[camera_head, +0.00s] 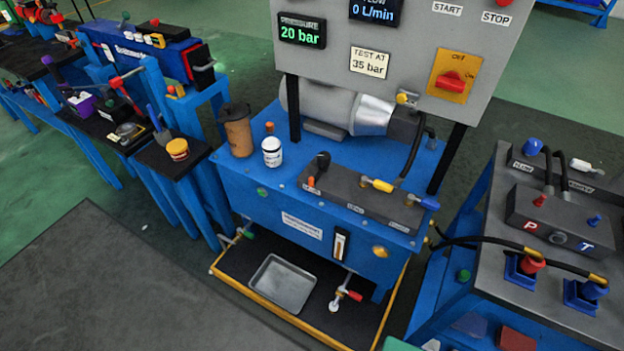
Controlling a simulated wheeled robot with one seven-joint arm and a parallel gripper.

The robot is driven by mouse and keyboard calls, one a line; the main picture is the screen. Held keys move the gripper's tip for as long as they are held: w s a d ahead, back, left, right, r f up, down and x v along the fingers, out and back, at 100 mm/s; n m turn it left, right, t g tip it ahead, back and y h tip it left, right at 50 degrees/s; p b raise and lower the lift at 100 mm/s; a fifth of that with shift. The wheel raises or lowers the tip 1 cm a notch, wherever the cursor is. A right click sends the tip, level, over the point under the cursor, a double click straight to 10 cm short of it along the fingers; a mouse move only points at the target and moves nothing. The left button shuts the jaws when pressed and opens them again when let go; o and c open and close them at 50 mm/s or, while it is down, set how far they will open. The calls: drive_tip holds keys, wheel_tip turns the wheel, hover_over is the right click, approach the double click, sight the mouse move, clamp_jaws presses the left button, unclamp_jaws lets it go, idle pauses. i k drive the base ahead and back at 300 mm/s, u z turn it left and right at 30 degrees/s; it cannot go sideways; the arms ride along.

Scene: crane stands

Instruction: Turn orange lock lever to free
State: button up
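A small orange lever (311,182) stands at the left end of a dark grey valve block (350,192) on top of the blue power unit (262,205). It is small in the camera_head view, and I cannot read the label beside it or tell its lock setting. A black knob (322,160) rises just behind it. A yellow lever (382,185) and a blue lever (428,203) sit farther right on the same block. My gripper is not in view.
A grey panel (410,60) above shows 20 bar and carries a red switch (451,82). A brown canister (237,132) and white jar (272,152) stand left of the block. A hose bench (500,215) is at right. Floor at lower left is clear.

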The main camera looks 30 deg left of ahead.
sight(312, 181)
drive_tip(key=k, duration=0.45)
drive_tip(key=z, duration=0.65)
drive_tip(key=k, duration=1.2)
drive_tip(key=u, duration=1.3)
drive_tip(key=i, duration=1.65)
drive_tip(key=z, duration=0.05)
